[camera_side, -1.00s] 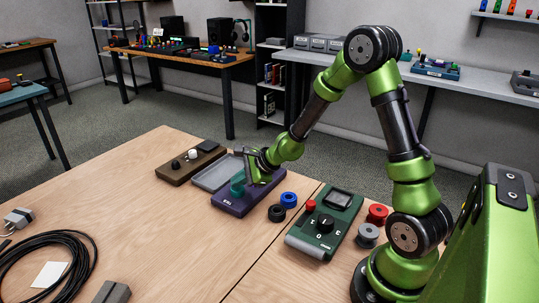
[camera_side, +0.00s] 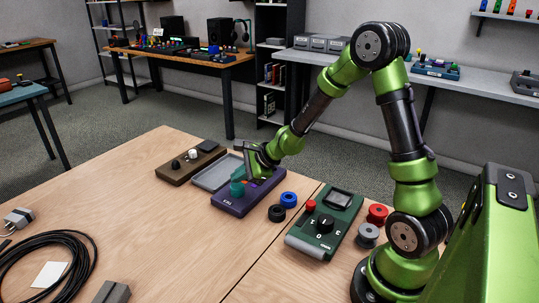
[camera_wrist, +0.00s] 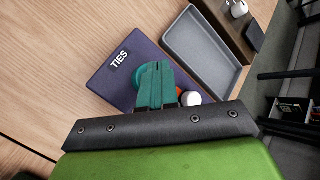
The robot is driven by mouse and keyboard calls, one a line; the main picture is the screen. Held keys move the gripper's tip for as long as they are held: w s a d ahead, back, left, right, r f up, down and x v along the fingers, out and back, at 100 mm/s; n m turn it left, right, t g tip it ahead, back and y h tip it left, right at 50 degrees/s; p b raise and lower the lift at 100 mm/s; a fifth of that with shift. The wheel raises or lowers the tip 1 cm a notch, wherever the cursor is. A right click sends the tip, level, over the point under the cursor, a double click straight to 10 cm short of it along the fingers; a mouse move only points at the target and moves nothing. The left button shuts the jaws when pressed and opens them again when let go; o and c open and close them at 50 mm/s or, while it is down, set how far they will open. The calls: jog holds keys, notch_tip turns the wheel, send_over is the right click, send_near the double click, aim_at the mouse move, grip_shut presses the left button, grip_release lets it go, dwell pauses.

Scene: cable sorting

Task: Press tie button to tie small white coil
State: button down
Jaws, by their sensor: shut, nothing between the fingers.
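The purple tie box (camera_side: 232,208), labelled TIES in the wrist view (camera_wrist: 98,78), lies on the wooden table. A round teal part (camera_side: 237,188) sits on its top; part of it shows beside my fingers in the wrist view (camera_wrist: 139,77). A short white cylinder (camera_wrist: 191,98) and an orange part lie close to my fingers' right side, partly hidden by my gripper. My gripper (camera_wrist: 155,68), with teal fingers, is shut and empty over the box; whether it touches anything cannot be told. I cannot tell which white thing is the small white coil.
A grey tray (camera_side: 213,176) adjoins the purple box, with a brown box (camera_side: 178,178) beyond. Blue (camera_side: 289,199) and black (camera_side: 277,213) spools and a green device (camera_side: 325,243) stand nearer my base. A black cable coil (camera_side: 45,241) lies at left. The middle of the table is clear.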

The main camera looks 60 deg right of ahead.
aim_at(239, 188)
jog(key=shift+r, duration=0.25)
jog(key=shift+r, duration=2.5)
jog(key=shift+a+n, duration=0.3)
jog(key=s+a+r+n, duration=0.3)
jog(key=s+r+n, duration=0.1)
jog(key=s+n, duration=0.2)
jog(key=s+a+r+n+g, duration=0.1)
jog(key=s+a+r+n, duration=0.3)
jog(key=s+n, duration=0.3)
jog(key=s+a+r+n, duration=0.3)
jog(key=s+r+n, duration=0.1)
jog(key=s+n, duration=0.3)
jog(key=shift+s+a+g, duration=0.15)
jog(key=shift+s+g, duration=0.25)
jog(key=shift+s, duration=0.8)
